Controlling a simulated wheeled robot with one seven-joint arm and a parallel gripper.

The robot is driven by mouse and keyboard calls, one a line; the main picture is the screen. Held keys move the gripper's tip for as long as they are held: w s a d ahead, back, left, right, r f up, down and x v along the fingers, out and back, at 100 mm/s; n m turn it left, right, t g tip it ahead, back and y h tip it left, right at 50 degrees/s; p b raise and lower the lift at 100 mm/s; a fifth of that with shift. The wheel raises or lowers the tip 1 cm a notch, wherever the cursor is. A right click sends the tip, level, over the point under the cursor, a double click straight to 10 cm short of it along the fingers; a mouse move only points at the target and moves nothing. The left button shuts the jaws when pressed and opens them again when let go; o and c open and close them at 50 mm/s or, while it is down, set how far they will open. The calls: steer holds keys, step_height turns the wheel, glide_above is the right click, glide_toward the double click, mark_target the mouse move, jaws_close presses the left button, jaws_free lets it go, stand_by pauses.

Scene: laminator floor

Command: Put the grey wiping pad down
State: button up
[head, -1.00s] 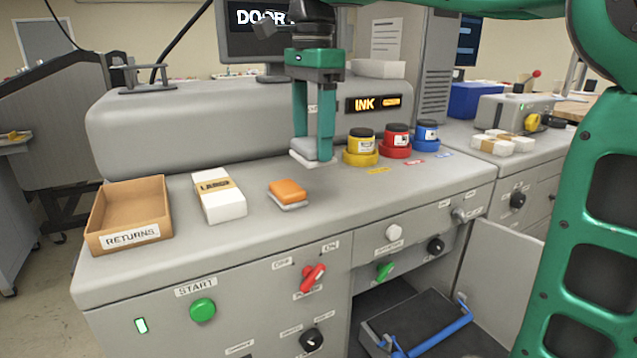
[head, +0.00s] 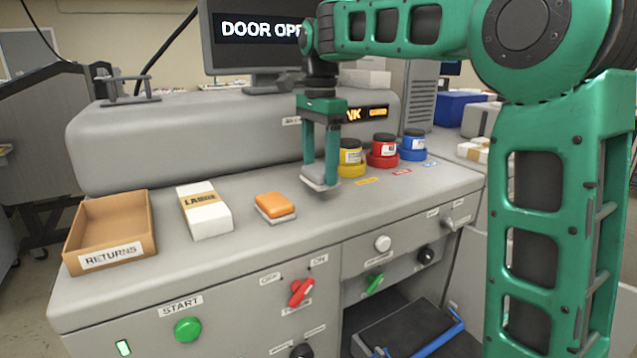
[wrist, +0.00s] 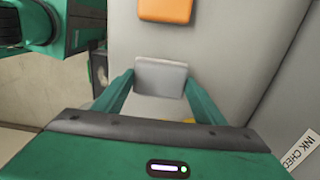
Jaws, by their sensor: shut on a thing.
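My gripper (head: 321,178) is shut on the grey wiping pad (head: 318,184), a flat light-grey slab held between the fingertips. In the wrist view the pad (wrist: 160,77) spans the gap between the two green fingers. In the head view the pad is low over the grey counter (head: 262,240), left of the yellow ink pot; a dark shadow lies just under it. I cannot tell for sure whether it touches the counter. An orange pad (head: 272,204) on a grey base lies on the counter to the left of my gripper, apart from it.
A "RETURNS" tray (head: 152,240) and a white banded pack (head: 208,221) stand on the left. Yellow (head: 351,158), red (head: 383,151) and blue (head: 413,147) ink pots stand close on the right. The counter's front strip is clear. A cabinet below is open.

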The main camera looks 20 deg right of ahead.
mark_target(320, 168)
steer(key=shift+f, duration=2.05)
steer(key=shift+f, duration=0.1)
steer(key=o, duration=1.2)
steer(key=shift+w, duration=0.1)
step_height(320, 168, up, 12)
steer(key=shift+d+r, duration=0.1)
steer(key=s+d+f+n, duration=0.3)
steer(key=s+d+f, duration=0.65)
steer(key=s, duration=0.25)
steer(key=s+d+f+n, duration=0.4)
steer(key=s+d+f, duration=0.5)
steer(key=s, duration=0.4)
steer(key=s+a+f+n, duration=0.1)
steer(key=s+f+n, duration=0.1)
steer(key=s+f, duration=0.7)
steer(key=shift+s, duration=0.2)
